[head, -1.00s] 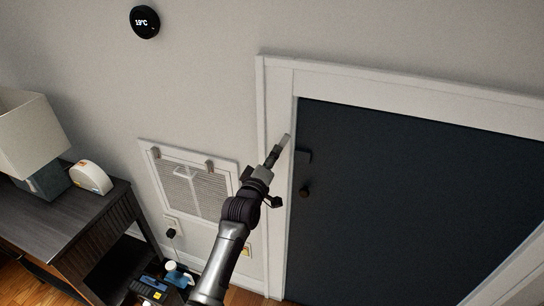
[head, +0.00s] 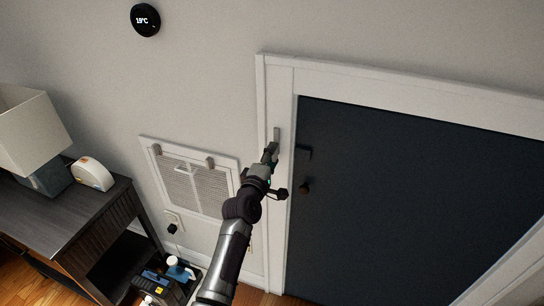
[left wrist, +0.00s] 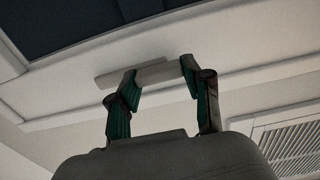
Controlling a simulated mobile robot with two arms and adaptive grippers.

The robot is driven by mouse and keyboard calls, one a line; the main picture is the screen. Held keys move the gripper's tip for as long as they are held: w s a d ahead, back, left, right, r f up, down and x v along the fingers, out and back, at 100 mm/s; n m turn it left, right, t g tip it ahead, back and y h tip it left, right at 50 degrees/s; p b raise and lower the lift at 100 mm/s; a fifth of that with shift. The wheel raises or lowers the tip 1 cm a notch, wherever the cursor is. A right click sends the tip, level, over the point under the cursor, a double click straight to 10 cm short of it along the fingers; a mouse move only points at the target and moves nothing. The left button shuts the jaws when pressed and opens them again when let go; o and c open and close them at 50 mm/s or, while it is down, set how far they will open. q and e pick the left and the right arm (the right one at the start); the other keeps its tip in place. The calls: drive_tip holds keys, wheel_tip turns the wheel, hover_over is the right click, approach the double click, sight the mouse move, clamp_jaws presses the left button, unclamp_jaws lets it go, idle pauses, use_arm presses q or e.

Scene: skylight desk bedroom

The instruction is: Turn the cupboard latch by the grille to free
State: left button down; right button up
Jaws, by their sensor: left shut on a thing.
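The cupboard latch (head: 277,135) is a small pale grey bar on the white door frame, left of the dark cupboard door (head: 410,200). It stands nearly upright along the frame, and its visible part does not cross onto the door. My left gripper (head: 271,152) is shut on the latch, covering its lower part in the head view. In the left wrist view, the latch (left wrist: 152,73) runs between the two green-padded fingers. The grille (head: 195,185) is set in the wall left of my gripper. My right gripper is not in view.
A black catch (head: 304,154) and a round dark knob (head: 305,187) sit near the door's left edge. A dark desk (head: 50,215) with a lamp (head: 32,135) stands at the left. A caddy (head: 160,285) of bottles is on the floor below.

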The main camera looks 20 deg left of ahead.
use_arm(q)
drive_tip(key=shift+c, duration=2.4)
unclamp_jaws()
drive_tip(key=shift+s, duration=0.1)
drive_tip(key=s, duration=1.2)
drive_tip(key=shift+a, duration=0.25)
drive_tip(key=shift+w, duration=0.1)
